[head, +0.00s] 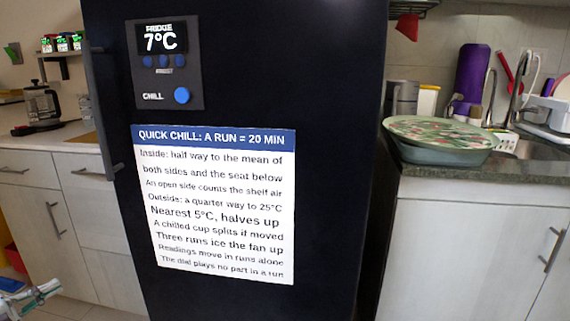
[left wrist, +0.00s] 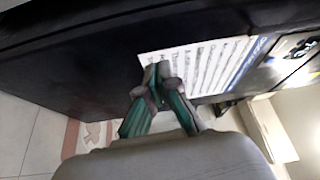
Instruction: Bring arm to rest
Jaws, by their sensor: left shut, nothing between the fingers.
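My left gripper (head: 38,296) shows at the bottom left corner of the head view, partly cut off by the frame edge. It is low, in front of the white cabinets and left of the black fridge (head: 335,150). In the left wrist view its two green and grey fingers (left wrist: 157,76) come together at the tips, shut and with nothing between them. Beyond the fingertips is the fridge front with its white notice (left wrist: 205,65). I cannot tell the exact gap between them. My right gripper is in neither view.
The fridge has a handle (head: 98,110) on its left side, a display panel (head: 165,60) reading 7°C and a printed notice (head: 215,200). A coffee press (head: 40,103) stands on the left counter. A lidded green container (head: 440,140) sits on the right counter near the sink.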

